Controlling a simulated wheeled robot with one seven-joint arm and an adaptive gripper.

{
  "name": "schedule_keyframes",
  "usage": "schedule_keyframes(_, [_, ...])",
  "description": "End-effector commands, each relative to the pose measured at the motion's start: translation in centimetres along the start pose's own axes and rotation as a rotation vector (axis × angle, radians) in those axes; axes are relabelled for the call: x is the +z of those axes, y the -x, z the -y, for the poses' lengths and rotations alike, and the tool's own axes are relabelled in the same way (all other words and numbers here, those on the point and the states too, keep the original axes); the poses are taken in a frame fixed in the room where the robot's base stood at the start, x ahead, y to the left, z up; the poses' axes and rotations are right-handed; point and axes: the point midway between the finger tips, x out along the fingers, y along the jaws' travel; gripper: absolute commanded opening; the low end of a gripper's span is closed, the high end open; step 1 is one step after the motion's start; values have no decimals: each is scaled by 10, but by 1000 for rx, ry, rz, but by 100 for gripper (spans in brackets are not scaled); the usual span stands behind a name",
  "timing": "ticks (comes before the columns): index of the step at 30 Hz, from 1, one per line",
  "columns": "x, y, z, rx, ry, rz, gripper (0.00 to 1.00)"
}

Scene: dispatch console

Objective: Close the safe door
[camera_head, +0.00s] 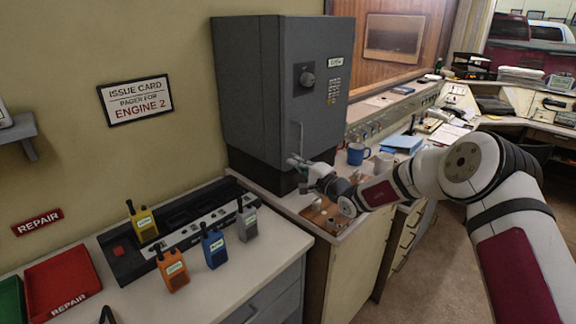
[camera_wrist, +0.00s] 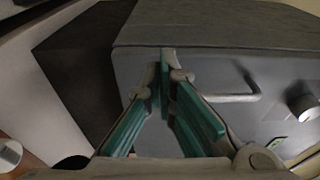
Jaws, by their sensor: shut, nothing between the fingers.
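The dark grey safe (camera_head: 248,95) stands on the counter against the wall. Its door (camera_head: 318,115) faces right, with a round dial (camera_head: 307,79) and a bar handle (camera_head: 300,136). The door looks flush or nearly flush with the body; I cannot tell whether a small gap is left. My gripper (camera_head: 293,161) is shut and empty, at the lower part of the door below the handle. In the wrist view, the fingertips (camera_wrist: 166,62) overlap the door's edge beside the handle (camera_wrist: 232,97); contact is unclear. The dial also shows there (camera_wrist: 304,106).
A blue mug (camera_head: 355,154) and a white mug (camera_head: 384,163) stand on the counter right of my gripper. Radios, including an orange one (camera_head: 172,270), stand at front left by a black charger strip (camera_head: 190,232). The floor (camera_head: 415,270) near my arm is clear.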

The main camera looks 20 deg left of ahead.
Motion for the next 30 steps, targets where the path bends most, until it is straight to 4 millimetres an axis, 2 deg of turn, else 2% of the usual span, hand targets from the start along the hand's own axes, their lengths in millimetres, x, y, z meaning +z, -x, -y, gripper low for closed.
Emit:
schedule_keyframes(1, [-8,5,-1,2,0,-4,0])
schedule_keyframes(2, [-8,6,-1,2,0,-1,0])
schedule_keyframes(18, [68,37,-1,5,-2,2,0])
schedule_keyframes(24, [83,44,-1,3,0,1,0])
schedule_keyframes(27, [89,46,10,-2,14,26,0])
schedule_keyframes(30, [100,53,38,-9,49,93,0])
